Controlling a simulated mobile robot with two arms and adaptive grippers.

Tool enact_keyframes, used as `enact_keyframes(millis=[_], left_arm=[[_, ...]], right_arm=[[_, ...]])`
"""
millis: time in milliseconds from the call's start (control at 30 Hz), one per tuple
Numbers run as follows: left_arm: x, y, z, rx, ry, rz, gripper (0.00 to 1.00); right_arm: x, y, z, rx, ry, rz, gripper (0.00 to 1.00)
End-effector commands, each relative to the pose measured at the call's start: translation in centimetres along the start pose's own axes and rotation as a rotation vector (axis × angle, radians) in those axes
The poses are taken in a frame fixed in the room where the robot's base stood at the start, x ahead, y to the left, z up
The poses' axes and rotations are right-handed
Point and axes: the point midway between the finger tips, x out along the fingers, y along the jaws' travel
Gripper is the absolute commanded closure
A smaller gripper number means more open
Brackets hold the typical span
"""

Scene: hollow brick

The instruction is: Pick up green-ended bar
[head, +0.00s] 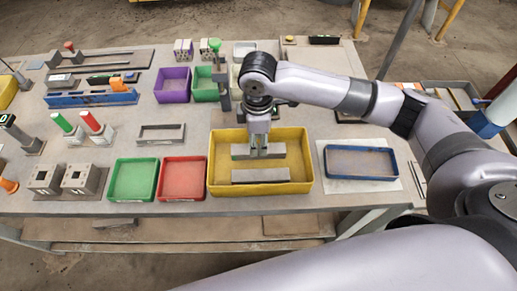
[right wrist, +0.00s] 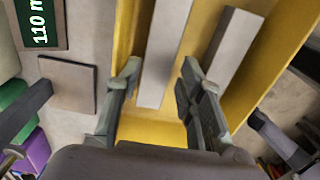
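The yellow tray (head: 300,188) holds two grey bars. The front bar (head: 260,175) looks plain grey. In the right wrist view, my right gripper (right wrist: 160,75) is open. One bar (right wrist: 163,50) lies in the gap between its fingers, with no clear contact, and the second bar (right wrist: 236,40) lies to the right. No green end shows there. My left gripper is not in view.
A green tray (head: 133,180) and a red tray (head: 182,179) stand left of the yellow one. A blue tray (head: 360,162) is on the right. Purple (head: 172,85) and green bins stand behind. The yellow tray's walls (right wrist: 270,75) rise close around the bars.

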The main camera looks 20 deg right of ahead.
Motion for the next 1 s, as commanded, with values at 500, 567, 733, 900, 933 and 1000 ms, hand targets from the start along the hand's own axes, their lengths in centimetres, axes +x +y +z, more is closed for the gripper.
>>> enact_keyframes(millis=[500, 567, 733, 900, 933, 1000], left_arm=[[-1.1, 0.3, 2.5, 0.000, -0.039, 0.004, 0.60], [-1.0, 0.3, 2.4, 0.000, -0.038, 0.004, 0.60], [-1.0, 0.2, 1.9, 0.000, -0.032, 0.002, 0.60], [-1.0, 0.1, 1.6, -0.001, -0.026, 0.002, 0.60], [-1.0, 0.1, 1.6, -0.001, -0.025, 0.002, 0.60], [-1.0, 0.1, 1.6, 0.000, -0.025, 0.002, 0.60]], right_arm=[[4.2, 0.1, 0.2, 0.000, -0.001, 0.001, 0.65], [4.2, 0.1, 0.2, 0.000, -0.001, 0.001, 0.66], [4.2, 0.1, 0.2, 0.000, -0.001, 0.001, 0.78], [4.2, 0.1, 0.2, 0.000, -0.001, 0.001, 0.89], [4.2, 0.1, 0.2, 0.000, -0.001, 0.001, 0.91], [4.2, 0.1, 0.2, 0.000, -0.001, 0.001, 0.96]])
